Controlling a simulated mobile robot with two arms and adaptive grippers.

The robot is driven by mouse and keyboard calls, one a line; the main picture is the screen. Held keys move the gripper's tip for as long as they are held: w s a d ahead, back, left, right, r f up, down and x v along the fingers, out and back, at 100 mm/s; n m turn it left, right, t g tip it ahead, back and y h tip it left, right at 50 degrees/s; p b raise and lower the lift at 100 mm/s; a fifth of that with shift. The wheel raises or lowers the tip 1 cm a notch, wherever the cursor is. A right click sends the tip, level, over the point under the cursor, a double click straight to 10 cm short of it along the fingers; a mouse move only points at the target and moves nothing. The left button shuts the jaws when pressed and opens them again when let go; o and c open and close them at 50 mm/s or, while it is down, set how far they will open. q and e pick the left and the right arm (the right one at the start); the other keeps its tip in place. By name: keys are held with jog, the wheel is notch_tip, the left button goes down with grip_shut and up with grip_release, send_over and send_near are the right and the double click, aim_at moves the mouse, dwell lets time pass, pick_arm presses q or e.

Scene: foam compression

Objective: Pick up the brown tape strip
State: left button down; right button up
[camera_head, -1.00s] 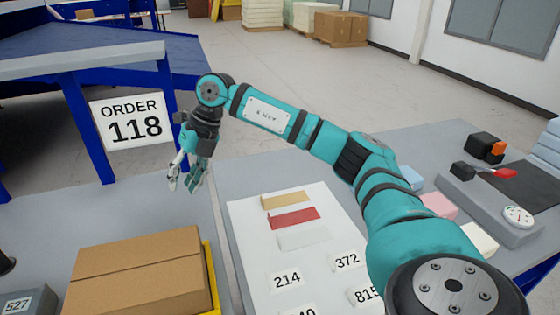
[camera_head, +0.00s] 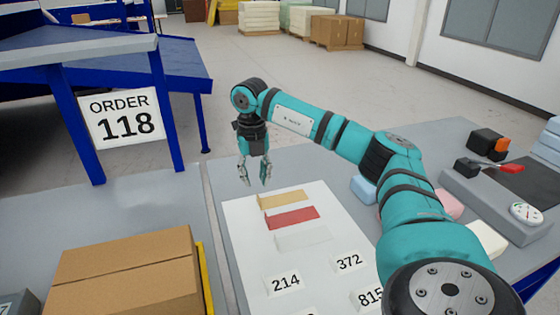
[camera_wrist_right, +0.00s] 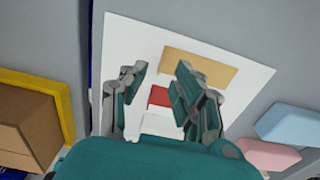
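The brown tape strip (camera_head: 283,198) is a flat tan strip at the far end of the white sheet (camera_head: 245,235). In the right wrist view the brown tape strip (camera_wrist_right: 200,66) lies beyond and to the right of the fingers. My right gripper (camera_head: 255,184) is open and empty, pointing down above the sheet's far left corner, just left of the strip. It also shows in the right wrist view (camera_wrist_right: 158,72), with its two fingers apart. A red strip (camera_head: 292,217) and a white strip (camera_head: 303,237) lie nearer. My left gripper is not in view.
A cardboard box (camera_head: 125,275) stands on the left. Number labels such as 214 (camera_head: 285,282) and 372 (camera_head: 349,262) lie on the sheet. Blue (camera_head: 363,188) and pink (camera_head: 447,203) foam blocks and a grey device (camera_head: 490,208) are on the right.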

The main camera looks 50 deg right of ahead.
jog(key=shift+s+d+f+p, duration=0.15)
jog(key=shift+f+p, duration=0.15)
jog(key=shift+f, duration=1.15)
jog(key=shift+s+a+f+p, duration=0.1)
jog(key=shift+f+p, duration=0.15)
jog(key=shift+f, duration=1.2)
grip_shut()
